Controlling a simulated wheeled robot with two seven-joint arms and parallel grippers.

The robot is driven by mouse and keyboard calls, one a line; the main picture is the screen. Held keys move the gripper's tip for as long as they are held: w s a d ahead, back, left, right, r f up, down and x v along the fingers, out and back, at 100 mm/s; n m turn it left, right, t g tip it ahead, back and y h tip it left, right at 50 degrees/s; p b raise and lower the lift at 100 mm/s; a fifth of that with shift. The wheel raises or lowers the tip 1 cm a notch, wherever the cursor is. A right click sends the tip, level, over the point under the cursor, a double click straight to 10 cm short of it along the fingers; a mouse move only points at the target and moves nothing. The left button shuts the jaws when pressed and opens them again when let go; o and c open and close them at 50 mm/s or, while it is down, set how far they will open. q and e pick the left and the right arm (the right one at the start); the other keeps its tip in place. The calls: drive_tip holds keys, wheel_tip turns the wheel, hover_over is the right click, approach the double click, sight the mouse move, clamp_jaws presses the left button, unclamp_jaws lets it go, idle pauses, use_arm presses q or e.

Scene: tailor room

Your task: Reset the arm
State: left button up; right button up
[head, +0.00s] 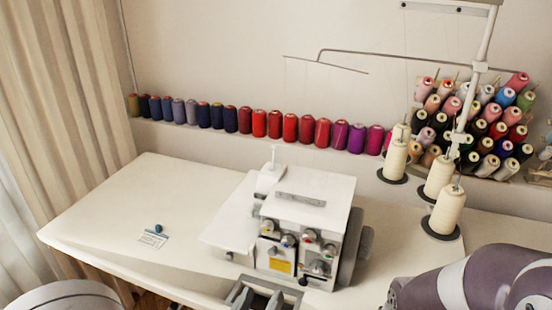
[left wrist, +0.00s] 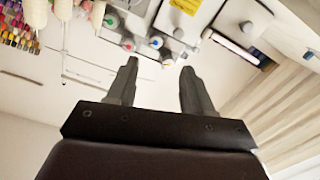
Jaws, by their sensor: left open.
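My left gripper (head: 257,296) shows at the bottom edge of the head view, in front of the white sewing machine (head: 308,215). Its two fingers are apart with nothing between them. In the left wrist view the gripper (left wrist: 158,78) is also open and empty, and part of the machine (left wrist: 160,22) with its coloured dials lies beyond the fingertips. A purple and white link of my own arm fills the lower right of the head view. My right gripper is not in view.
The white table (head: 120,215) is mostly clear on the left, with a small dark blue object (head: 158,228) on it. Large cream thread cones (head: 446,210) stand right of the machine. Coloured spools (head: 275,124) line the back ledge, and a full spool rack (head: 475,125) stands at right.

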use_arm(q)
drive_tip(key=w+a+f+g+y, duration=0.2)
drive_tip(key=w+f+g, duration=0.1)
drive_tip(key=f+g, duration=0.15)
drive_tip(key=s+a+f+g+y, duration=0.2)
drive_tip(key=s+a+g, duration=0.1)
drive_tip(key=a+g, duration=0.25)
drive_tip(key=s+a+f+g+y, duration=0.1)
drive_tip(key=s+a+f+g, duration=0.3)
drive_tip(key=a, duration=0.3)
wheel_tip(320, 180, up, 15)
drive_tip(key=g+p, duration=0.1)
drive_tip(key=p, duration=1.3)
drive_tip(key=shift+d+r, duration=0.15)
